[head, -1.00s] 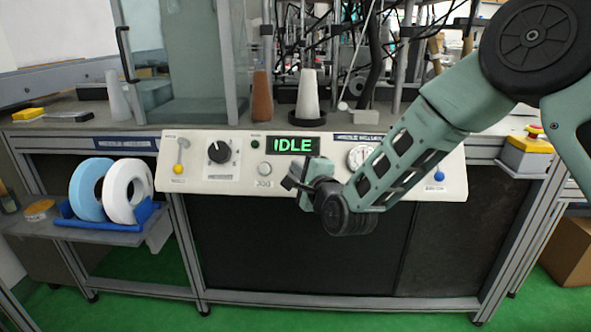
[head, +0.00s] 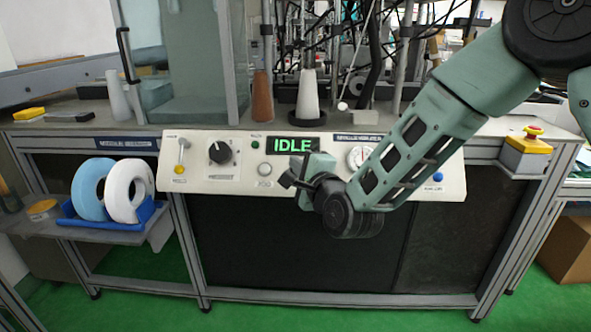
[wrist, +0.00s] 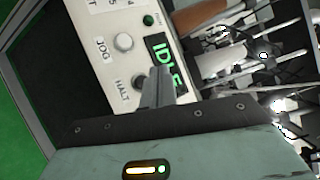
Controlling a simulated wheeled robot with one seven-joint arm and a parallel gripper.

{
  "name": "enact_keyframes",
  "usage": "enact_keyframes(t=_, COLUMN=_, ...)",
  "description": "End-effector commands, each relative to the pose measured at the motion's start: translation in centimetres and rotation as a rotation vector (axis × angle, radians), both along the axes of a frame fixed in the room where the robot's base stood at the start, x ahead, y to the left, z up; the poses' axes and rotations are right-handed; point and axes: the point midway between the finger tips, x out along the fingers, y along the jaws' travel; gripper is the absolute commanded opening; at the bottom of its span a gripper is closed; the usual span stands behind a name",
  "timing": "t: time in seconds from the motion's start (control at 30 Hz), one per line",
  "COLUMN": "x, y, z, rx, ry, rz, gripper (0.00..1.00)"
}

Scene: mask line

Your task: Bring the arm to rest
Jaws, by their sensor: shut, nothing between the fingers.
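My gripper (head: 288,182) is in front of the white control panel (head: 205,183), just below the green IDLE display (head: 292,145). In the wrist view the closed fingers (wrist: 157,88) cover part of the display, with nothing between them. My arm comes in from the upper right and hides part of the panel's right half. The JOG button (wrist: 124,42) and the HALT button (wrist: 139,82) show beside the fingers in the wrist view. I cannot tell whether the fingertips touch the panel, though they look apart from it.
A black knob (head: 219,152) and a yellow-tipped lever (head: 181,160) are on the panel's left. A blue rack (head: 128,222) holds two rolls on the left shelf. A brown cone (head: 262,97) and a white cone (head: 308,98) stand behind the panel. Green floor lies below.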

Motion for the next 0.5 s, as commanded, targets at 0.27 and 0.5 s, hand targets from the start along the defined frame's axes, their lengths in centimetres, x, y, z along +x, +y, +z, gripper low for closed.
enact_keyframes(t=0.27, x=0.0, y=0.0, z=0.0, rx=0.0, ry=0.0, rz=0.0, gripper=0.0)
enact_keyframes(t=0.5, x=-1.2, y=0.6, z=0.1, rx=-0.104, ry=0.017, rz=0.048, gripper=0.0)
